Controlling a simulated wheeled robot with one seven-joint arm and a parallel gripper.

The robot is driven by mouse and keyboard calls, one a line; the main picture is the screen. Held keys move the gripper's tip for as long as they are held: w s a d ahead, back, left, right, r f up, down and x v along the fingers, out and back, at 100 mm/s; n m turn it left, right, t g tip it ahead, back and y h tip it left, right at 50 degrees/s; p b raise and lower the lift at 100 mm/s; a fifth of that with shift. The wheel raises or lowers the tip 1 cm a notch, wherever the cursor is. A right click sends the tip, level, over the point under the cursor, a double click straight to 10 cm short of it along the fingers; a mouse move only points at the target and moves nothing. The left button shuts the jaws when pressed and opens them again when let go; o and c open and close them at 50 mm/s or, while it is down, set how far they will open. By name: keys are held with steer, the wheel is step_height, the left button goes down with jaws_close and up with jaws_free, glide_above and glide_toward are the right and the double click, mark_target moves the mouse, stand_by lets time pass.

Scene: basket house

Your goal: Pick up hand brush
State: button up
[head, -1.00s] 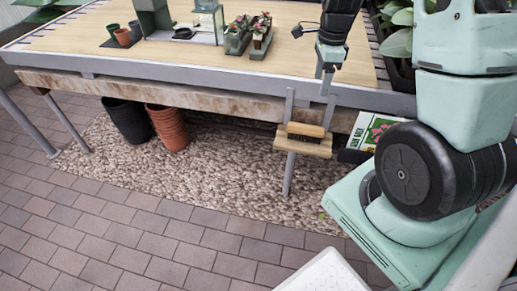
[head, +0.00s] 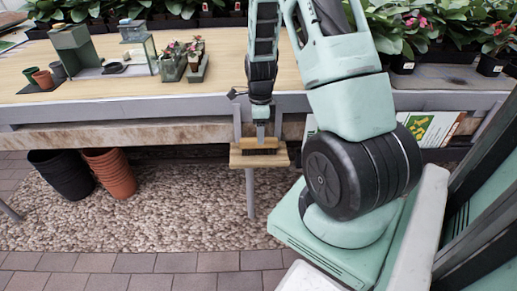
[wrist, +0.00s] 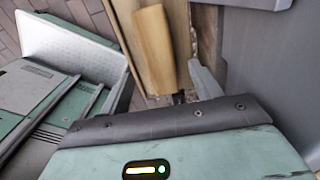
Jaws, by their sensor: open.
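The hand brush (head: 250,142) has a wooden back and dark bristles. It lies on a small wooden shelf (head: 240,160) at the front of the workbench. My gripper (head: 261,134) points down directly over the brush, its fingertips at or just above the brush's back; I cannot tell whether they touch it. The jaws are open and hold nothing. In the wrist view the brush's wooden back (wrist: 153,48) shows at the top middle, with a grey finger (wrist: 205,80) to its right. The gripper body hides the lower part of that view.
The workbench (head: 100,108) has a grey front rail behind the shelf. Potted flowers (head: 185,60) and a small greenhouse box (head: 138,50) stand on it. Black pots (head: 60,175) and terracotta pots (head: 110,173) stand below on gravel (head: 180,210). A card with green pictures (head: 432,128) is at right.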

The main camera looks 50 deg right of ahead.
mark_target(259, 146)
step_height(259, 146, down, 6)
steer(key=shift+w+a+r+b, duration=0.1)
steer(key=shift+r+b, duration=0.05)
steer(key=shift+b, duration=0.6)
steer(key=shift+r, duration=0.1)
steer(key=c, duration=1.1)
